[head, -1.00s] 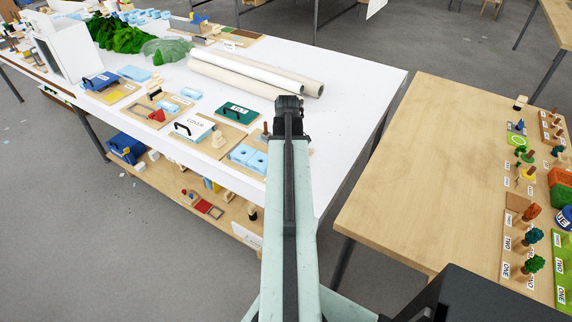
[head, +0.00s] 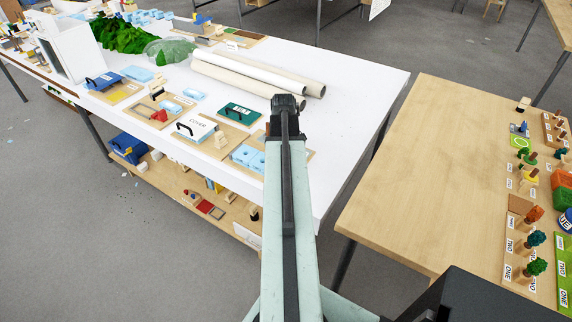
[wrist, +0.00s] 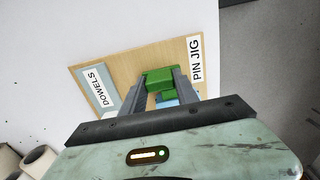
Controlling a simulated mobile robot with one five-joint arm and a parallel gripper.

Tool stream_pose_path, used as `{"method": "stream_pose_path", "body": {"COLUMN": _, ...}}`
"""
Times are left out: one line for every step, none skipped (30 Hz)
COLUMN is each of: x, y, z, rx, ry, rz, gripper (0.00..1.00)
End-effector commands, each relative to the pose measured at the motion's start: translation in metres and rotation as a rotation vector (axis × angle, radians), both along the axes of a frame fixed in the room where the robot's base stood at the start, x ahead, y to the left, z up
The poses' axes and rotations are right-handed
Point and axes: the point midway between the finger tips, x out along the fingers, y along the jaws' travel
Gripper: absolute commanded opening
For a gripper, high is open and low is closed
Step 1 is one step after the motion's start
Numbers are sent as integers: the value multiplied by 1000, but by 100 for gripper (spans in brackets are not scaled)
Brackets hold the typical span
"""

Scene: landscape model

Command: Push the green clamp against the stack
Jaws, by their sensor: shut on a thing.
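In the wrist view my gripper (wrist: 160,88) reaches over a wooden board. Its two dark fingers are shut on the green clamp (wrist: 158,76), a green block that shows between them. A light blue piece (wrist: 165,99) shows between the fingers on the near side of the green clamp, close to it. I cannot tell whether the two touch. In the head view my arm hides the gripper and the clamp. Light blue blocks (head: 245,154) stand on the board just left of my arm there; I cannot tell whether they are the stack.
The wooden board (wrist: 125,65) carries a "DOWELS" label (wrist: 97,88) and a "PIN JIG" label (wrist: 196,60). It lies near the white table's edge. Long pale rolls (head: 255,75) lie behind. A gap separates the white table from the wooden table (head: 420,170) on the right.

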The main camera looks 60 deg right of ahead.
Motion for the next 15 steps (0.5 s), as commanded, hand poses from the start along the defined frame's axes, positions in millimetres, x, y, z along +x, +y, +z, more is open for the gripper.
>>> {"method": "stream_pose_path", "body": {"x": 4, "y": 0, "z": 0, "rx": -2, "ry": -10, "rz": 2, "gripper": 0}}
{"method": "stream_pose_path", "body": {"x": 4, "y": 0, "z": 0, "rx": -2, "ry": -11, "rz": 2, "gripper": 0}}
{"method": "stream_pose_path", "body": {"x": 4, "y": 0, "z": 0, "rx": -2, "ry": -11, "rz": 2, "gripper": 0}}
{"method": "stream_pose_path", "body": {"x": 4, "y": 0, "z": 0, "rx": -2, "ry": -12, "rz": 2, "gripper": 41}}
{"method": "stream_pose_path", "body": {"x": 4, "y": 0, "z": 0, "rx": -2, "ry": -12, "rz": 2, "gripper": 50}}
{"method": "stream_pose_path", "body": {"x": 4, "y": 0, "z": 0, "rx": -2, "ry": -12, "rz": 2, "gripper": 58}}
{"method": "stream_pose_path", "body": {"x": 4, "y": 0, "z": 0, "rx": -2, "ry": -11, "rz": 2, "gripper": 58}}
{"method": "stream_pose_path", "body": {"x": 4, "y": 0, "z": 0, "rx": -2, "ry": -11, "rz": 2, "gripper": 58}}
{"method": "stream_pose_path", "body": {"x": 3, "y": 0, "z": 0, "rx": -2, "ry": -10, "rz": 2, "gripper": 58}}
{"method": "stream_pose_path", "body": {"x": 3, "y": 0, "z": 0, "rx": -2, "ry": -10, "rz": 2, "gripper": 58}}
{"method": "stream_pose_path", "body": {"x": 3, "y": 0, "z": 0, "rx": -2, "ry": -9, "rz": 2, "gripper": 58}}
{"method": "stream_pose_path", "body": {"x": 3, "y": 0, "z": 0, "rx": -2, "ry": -9, "rz": 2, "gripper": 58}}
{"method": "stream_pose_path", "body": {"x": 3, "y": 0, "z": 0, "rx": -2, "ry": -9, "rz": 2, "gripper": 58}}
{"method": "stream_pose_path", "body": {"x": 3, "y": 0, "z": 0, "rx": -2, "ry": -8, "rz": 2, "gripper": 58}}
{"method": "stream_pose_path", "body": {"x": 3, "y": 0, "z": 1, "rx": -2, "ry": -8, "rz": 2, "gripper": 58}}
